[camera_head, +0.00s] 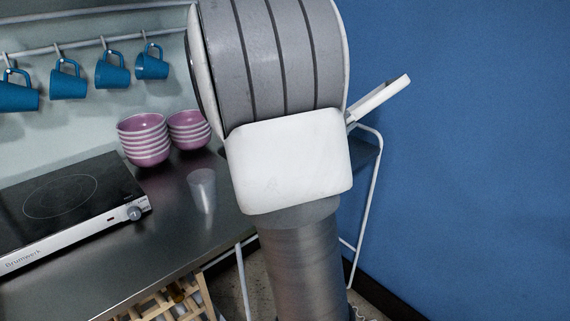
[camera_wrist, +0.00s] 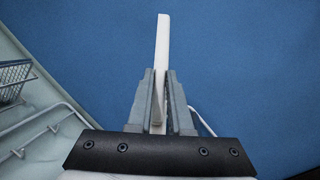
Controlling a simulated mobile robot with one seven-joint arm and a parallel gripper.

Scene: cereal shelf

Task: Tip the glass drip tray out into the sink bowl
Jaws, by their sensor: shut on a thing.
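My gripper (camera_wrist: 160,78) is shut on a thin white piece, which I take to be the drip tray (camera_wrist: 162,42). In the wrist view the tray is edge-on and stands up between the two grey fingers, against the blue wall. In the head view the tray (camera_head: 381,98) sticks out to the right of my arm, tilted, with its right end higher. My arm hides the gripper there. I cannot tell whether anything is in the tray. I cannot make out the sink bowl in either view.
A steel counter (camera_head: 165,225) holds a black hob (camera_head: 75,195), stacked pink bowls (camera_head: 146,141) and a clear cup (camera_head: 202,190). Blue mugs (camera_head: 68,82) hang from a rail behind. A white tube frame (camera_head: 376,190) stands right of my arm, by the blue wall (camera_head: 470,150).

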